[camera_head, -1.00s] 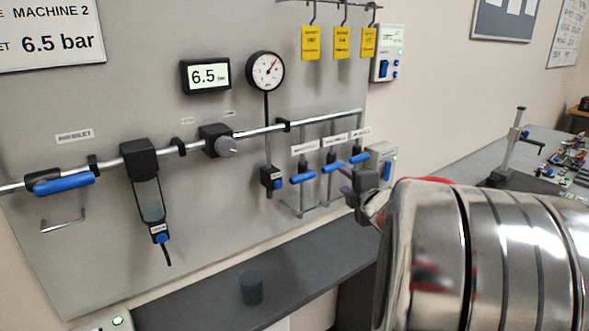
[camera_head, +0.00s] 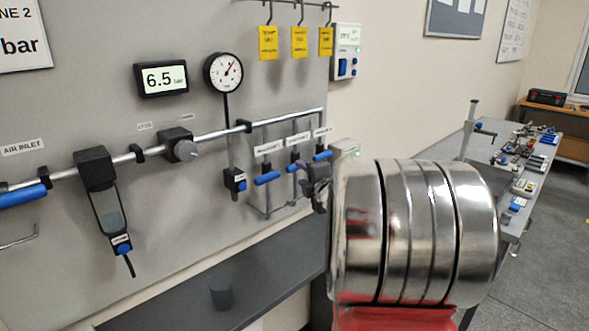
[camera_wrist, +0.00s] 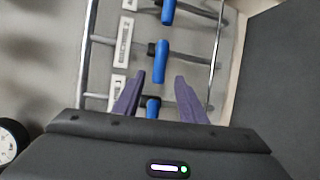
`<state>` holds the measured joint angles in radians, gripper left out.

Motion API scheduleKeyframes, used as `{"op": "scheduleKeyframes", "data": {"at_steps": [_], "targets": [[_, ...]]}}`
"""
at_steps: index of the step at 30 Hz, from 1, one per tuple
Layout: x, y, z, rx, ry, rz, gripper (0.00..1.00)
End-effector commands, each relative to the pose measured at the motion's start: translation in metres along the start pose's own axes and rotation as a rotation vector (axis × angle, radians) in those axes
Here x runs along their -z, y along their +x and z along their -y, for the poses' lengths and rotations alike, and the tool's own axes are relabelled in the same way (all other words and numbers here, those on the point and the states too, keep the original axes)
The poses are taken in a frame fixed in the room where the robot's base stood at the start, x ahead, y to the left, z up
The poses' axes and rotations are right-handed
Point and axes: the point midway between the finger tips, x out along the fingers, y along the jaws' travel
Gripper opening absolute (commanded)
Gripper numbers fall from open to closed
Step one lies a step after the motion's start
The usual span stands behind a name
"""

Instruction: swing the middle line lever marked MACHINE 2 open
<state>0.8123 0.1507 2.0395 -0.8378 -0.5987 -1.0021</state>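Three blue line levers sit side by side on thin drop pipes below the air rail. The left lever (camera_head: 267,178) and right lever (camera_head: 322,155) also lie crosswise. My gripper (camera_wrist: 160,77) is open and empty. In the wrist view its purple fingertips are just short of the middle lever, one to each side of its line; I cannot tell the depth gap. The head view shows my gripper (camera_head: 315,182) partly over the pipes, hidden behind my arm.
A round gauge (camera_head: 223,72) and a 6.5 bar display (camera_head: 161,79) are on the panel to the left. Yellow tags (camera_head: 299,42) hang above. A dark shelf (camera_head: 270,265) runs below the pipes. A cluttered bench (camera_head: 530,150) stands at right.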

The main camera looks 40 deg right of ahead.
Motion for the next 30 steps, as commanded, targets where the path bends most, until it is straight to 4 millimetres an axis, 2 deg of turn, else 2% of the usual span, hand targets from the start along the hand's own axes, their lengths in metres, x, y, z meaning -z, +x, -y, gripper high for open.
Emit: {"op": "scheduleKeyframes", "data": {"at_steps": [18, 24, 30], "targets": [[0.000, 0.073, 0.001, 0.001, 0.000, 0.000, 0.38], [0.000, 0.083, 0.000, 0.000, 0.000, 0.000, 0.38], [-0.001, 0.083, 0.000, 0.000, 0.000, 0.001, 0.38]]}}
